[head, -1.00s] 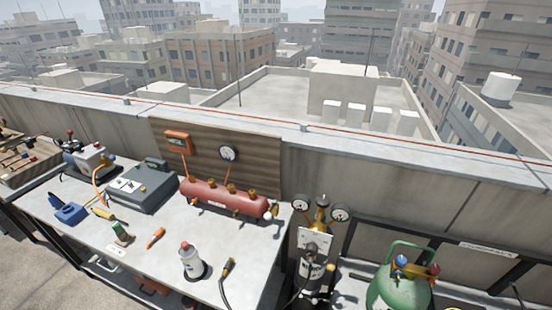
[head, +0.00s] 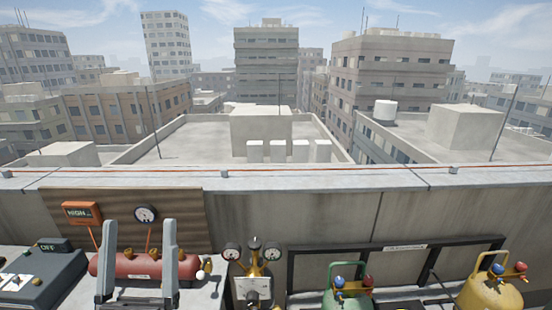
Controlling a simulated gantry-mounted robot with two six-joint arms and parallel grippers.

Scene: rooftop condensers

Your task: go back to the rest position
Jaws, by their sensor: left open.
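My left gripper (head: 139,222) is at the bottom left of the head view, its two grey fingers pointing up and spread wide apart. Nothing is seen between the fingertips except the background. The fingers stand in front of the red cylinder (head: 140,267) on the bench and hide parts of it. I cannot tell how far apart in depth they are. My right gripper is not in view.
Behind the fingers is a wooden board with an orange display (head: 81,213) and a round gauge (head: 146,214). A grey box (head: 40,277) sits left. A gauge manifold (head: 253,268), green tank (head: 347,299) and yellow tank (head: 490,292) stand right. A concrete parapet (head: 330,179) runs behind.

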